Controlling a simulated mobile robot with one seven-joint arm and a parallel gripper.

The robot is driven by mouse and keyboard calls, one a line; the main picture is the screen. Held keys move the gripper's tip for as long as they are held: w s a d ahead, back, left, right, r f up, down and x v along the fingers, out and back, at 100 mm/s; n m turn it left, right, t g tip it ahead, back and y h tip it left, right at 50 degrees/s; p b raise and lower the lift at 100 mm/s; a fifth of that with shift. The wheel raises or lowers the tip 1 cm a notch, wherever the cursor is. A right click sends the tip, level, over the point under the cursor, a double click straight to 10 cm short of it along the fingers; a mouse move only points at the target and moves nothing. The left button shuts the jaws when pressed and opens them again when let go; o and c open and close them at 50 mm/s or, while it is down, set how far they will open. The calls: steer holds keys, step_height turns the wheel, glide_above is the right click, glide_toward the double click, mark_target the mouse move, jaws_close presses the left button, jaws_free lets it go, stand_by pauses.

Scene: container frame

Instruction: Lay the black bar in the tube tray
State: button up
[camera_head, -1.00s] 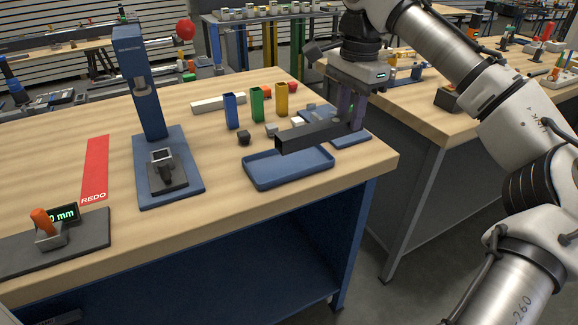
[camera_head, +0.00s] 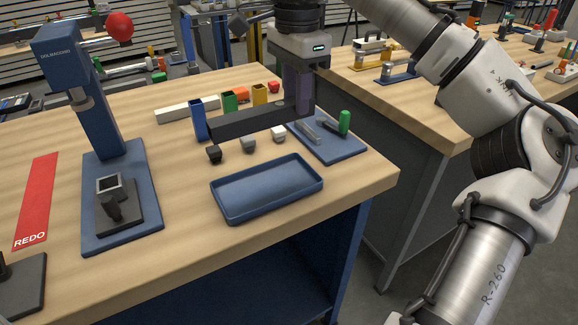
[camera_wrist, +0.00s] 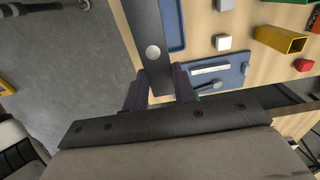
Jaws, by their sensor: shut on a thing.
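My gripper (camera_head: 302,108) is shut on the black bar (camera_head: 243,121) near the bar's right end in the head view. The bar is long, dark and roughly level, raised above the table. In the head view it appears beyond the tube tray (camera_head: 268,218), clear of it. The tray is a shallow blue rectangle with a low rim, and it looks empty. In the wrist view the bar (camera_wrist: 152,45) runs up between the two fingers (camera_wrist: 158,92), and part of the tray (camera_wrist: 177,46) shows beside it. The bar's far end is cut off there.
A blue board (camera_head: 345,153) with tools and a green-capped item lies right of the tray. Small blocks (camera_head: 248,145) and coloured square tubes (camera_head: 198,122) stand behind. A blue press (camera_head: 120,215) stands left, near the red REDO strip (camera_head: 36,205). Table is bare in front of the tray.

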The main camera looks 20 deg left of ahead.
step_height(320, 180, down, 14)
steer(key=shift+f, duration=0.1)
stand_by(0.4)
steer(key=shift+f, duration=0.1)
steer(key=o, duration=1)
step_height(320, 180, up, 12)
steer(key=shift+r, duration=0.15)
steer(key=shift+s, duration=0.1)
